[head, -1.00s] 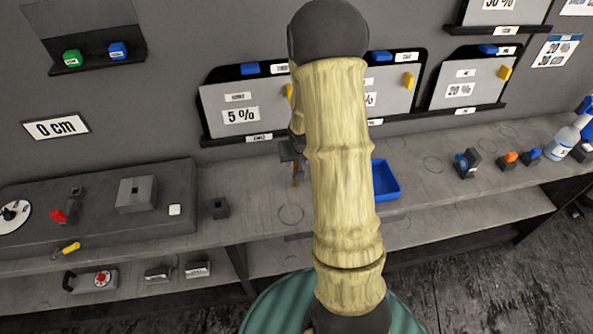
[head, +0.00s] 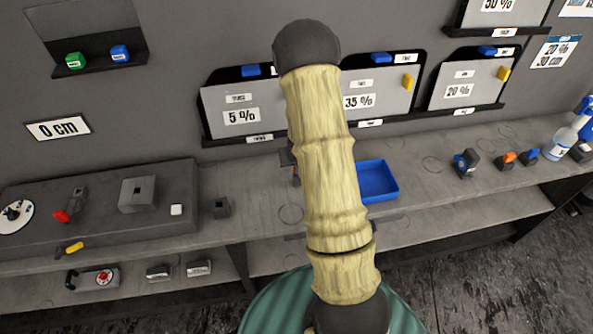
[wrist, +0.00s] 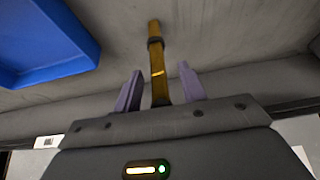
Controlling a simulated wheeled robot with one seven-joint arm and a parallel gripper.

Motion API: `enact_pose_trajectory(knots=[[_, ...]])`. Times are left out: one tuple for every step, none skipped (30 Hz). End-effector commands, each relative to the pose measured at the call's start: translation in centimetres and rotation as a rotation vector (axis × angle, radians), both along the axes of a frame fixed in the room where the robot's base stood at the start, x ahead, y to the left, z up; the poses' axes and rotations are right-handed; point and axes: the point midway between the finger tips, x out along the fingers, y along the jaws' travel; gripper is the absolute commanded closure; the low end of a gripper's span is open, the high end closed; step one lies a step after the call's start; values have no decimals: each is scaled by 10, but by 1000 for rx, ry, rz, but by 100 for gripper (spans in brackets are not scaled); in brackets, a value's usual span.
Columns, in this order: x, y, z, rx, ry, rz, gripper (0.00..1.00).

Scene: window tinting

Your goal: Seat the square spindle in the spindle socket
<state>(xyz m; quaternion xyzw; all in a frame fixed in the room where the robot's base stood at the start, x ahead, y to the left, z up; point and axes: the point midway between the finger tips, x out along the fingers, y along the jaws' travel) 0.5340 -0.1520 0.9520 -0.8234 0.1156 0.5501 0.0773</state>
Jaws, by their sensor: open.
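A brass-coloured rod, which looks like the square spindle (wrist: 157,59), shows in the wrist view between the two fingers of my gripper (wrist: 161,70). The fingers stand apart, with a visible gap on each side of the rod. Its lower end is hidden behind my gripper body. In the head view my arm hides most of the gripper. I cannot identify the spindle socket for certain; a small dark block (head: 221,208) stands on the bench, and a grey block with a dark slot (head: 137,194) sits on the dark panel left of it.
A blue tray (head: 378,181) lies on the bench right of my arm. The dark panel (head: 100,222) carries a red-tipped part (head: 62,216) and a white button (head: 176,210). Several small tools and a spray bottle (head: 566,140) stand at the right. Sample boards line the wall.

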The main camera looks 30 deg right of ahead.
Motion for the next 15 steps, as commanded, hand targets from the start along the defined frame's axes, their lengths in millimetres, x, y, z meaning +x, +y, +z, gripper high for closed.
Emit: enact_pose_trajectory(knots=[[0,0,0,0,0,0,59],[0,0,0,0,0,0,59],[0,0,0,0,0,0,59],[0,0,0,0,0,0,59],[0,0,0,0,0,0,59],[0,0,0,0,0,0,59],[0,0,0,0,0,0,63],[0,0,0,0,0,0,69],[0,0,0,0,0,0,77],[0,0,0,0,0,0,83],[0,0,0,0,0,0,89],[0,0,0,0,0,0,96],[0,0,0,0,0,0,100],[0,0,0,0,0,0,100],[0,0,0,0,0,0,100]])
